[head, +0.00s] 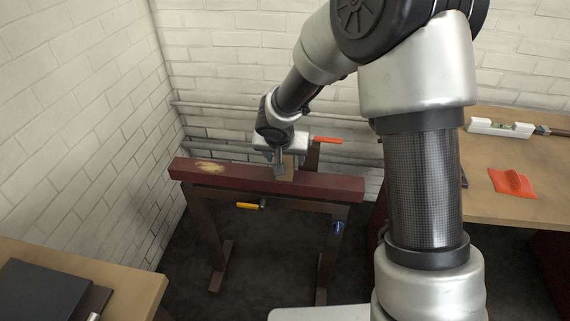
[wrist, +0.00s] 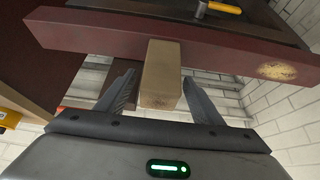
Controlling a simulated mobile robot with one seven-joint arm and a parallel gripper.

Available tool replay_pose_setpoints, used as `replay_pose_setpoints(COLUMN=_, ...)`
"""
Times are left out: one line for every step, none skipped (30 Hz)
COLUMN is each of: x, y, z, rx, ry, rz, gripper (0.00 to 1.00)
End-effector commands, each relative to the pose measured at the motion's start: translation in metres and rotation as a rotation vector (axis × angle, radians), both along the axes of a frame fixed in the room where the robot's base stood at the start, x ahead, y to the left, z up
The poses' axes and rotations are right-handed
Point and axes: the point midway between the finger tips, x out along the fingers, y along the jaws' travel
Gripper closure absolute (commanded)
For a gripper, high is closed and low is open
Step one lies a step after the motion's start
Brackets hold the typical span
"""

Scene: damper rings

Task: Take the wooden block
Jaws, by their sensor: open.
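The wooden block (wrist: 160,75) is a tan, upright rectangular piece at the dark red beam. In the wrist view it stands between the two fingers of my gripper (wrist: 163,95), with a visible gap on each side. In the head view the block (head: 289,166) is partly hidden behind my gripper (head: 280,168), which is over the middle of the beam. My gripper is open around the block. I cannot tell how the block rests on the beam.
The dark red beam (head: 230,175) tops a sawhorse-like stand against white brick walls. A yellow-handled tool (head: 248,206) and a red-handled tool (head: 327,140) are near it. A wooden bench (head: 545,190) with an orange cloth (head: 512,183) and level (head: 500,128) stands right; another table (head: 130,285) is front left.

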Motion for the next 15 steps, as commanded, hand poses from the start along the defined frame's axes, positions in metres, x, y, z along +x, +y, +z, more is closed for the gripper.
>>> replay_pose_setpoints(x=0.0, y=-0.0001, z=0.0004, rx=0.0, ry=0.0, rz=0.0, gripper=0.39)
replay_pose_setpoints(x=0.0, y=-0.0001, z=0.0004, rx=0.0, ry=0.0, rz=0.0, gripper=0.39)
replay_pose_setpoints(x=-0.0001, y=-0.0001, z=0.0005, rx=0.0, ry=0.0, rz=0.0, gripper=0.42)
replay_pose_setpoints(x=-0.0002, y=-0.0001, z=0.0005, rx=0.0, ry=0.0, rz=0.0, gripper=0.47)
replay_pose_setpoints(x=-0.0002, y=-0.0001, z=0.0005, rx=0.0, ry=0.0, rz=0.0, gripper=0.53)
replay_pose_setpoints(x=-0.0002, y=-0.0001, z=0.0005, rx=0.0, ry=0.0, rz=0.0, gripper=0.59)
replay_pose_setpoints(x=-0.0002, y=-0.0001, z=0.0006, rx=0.0, ry=0.0, rz=0.0, gripper=0.64)
replay_pose_setpoints(x=-0.0002, y=-0.0001, z=0.0006, rx=0.0, ry=0.0, rz=0.0, gripper=0.69)
replay_pose_setpoints(x=-0.0002, y=-0.0001, z=0.0006, rx=0.0, ry=0.0, rz=0.0, gripper=0.76)
replay_pose_setpoints(x=-0.0002, y=0.0, z=0.0006, rx=0.0, ry=0.0, rz=0.0, gripper=0.81)
replay_pose_setpoints(x=-0.0002, y=0.0, z=0.0006, rx=0.0, ry=0.0, rz=0.001, gripper=0.86)
replay_pose_setpoints(x=0.0, y=0.0001, z=0.001, rx=-0.001, ry=-0.001, rz=0.001, gripper=0.88)
replay_pose_setpoints(x=0.0, y=0.0001, z=0.001, rx=-0.001, ry=-0.001, rz=0.001, gripper=0.88)
replay_pose_setpoints(x=0.0, y=0.0001, z=0.001, rx=-0.001, ry=-0.001, rz=0.001, gripper=0.88)
replay_pose_setpoints(x=0.0, y=0.0001, z=0.001, rx=-0.001, ry=-0.001, rz=0.001, gripper=0.88)
